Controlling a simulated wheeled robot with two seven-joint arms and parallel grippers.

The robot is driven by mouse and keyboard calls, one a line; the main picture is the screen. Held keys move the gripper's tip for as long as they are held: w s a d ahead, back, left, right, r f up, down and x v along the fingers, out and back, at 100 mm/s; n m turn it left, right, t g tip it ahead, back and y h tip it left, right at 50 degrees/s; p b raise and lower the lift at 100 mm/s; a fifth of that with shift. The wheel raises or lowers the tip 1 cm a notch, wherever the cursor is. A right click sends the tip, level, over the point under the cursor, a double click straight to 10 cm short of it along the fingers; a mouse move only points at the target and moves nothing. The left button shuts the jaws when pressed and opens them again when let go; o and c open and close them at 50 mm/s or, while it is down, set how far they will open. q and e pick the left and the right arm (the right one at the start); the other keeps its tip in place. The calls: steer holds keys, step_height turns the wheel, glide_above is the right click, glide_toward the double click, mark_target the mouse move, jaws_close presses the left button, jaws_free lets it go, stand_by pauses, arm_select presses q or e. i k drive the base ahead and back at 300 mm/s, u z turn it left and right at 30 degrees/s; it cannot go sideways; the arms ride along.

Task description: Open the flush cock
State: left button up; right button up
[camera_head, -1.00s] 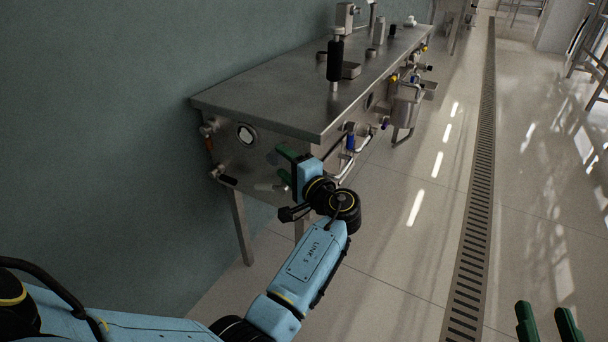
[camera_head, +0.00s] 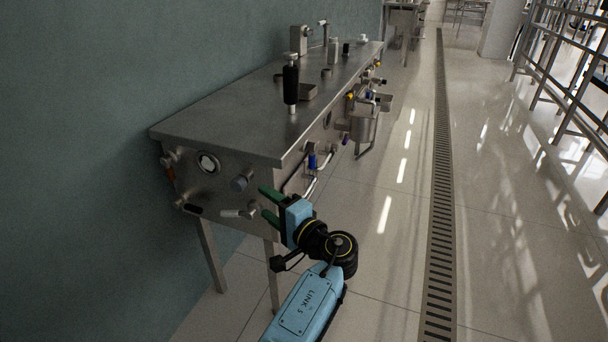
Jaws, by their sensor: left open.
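The flush cock is not labelled, so I cannot tell which fitting it is. The end panel of the steel separator table carries a pale grey-white lever (camera_head: 232,213), a black lever (camera_head: 193,209), an orange-red handle (camera_head: 170,174) and a round grey knob (camera_head: 241,182). My left gripper (camera_head: 266,205), with green fingertips, is open and empty. It is in front of the panel's right part, to the right of the grey-white lever, and seems apart from it. My right gripper is out of view.
The steel tabletop (camera_head: 230,115) overhangs the panel, with a black bottle (camera_head: 291,84) on it. Blue-handled piping (camera_head: 312,161) and a steel bucket (camera_head: 362,128) stick out along the long side. A floor grate (camera_head: 441,220) and open floor lie to the right.

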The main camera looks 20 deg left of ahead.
mark_target(165, 161)
steer(key=k, duration=1)
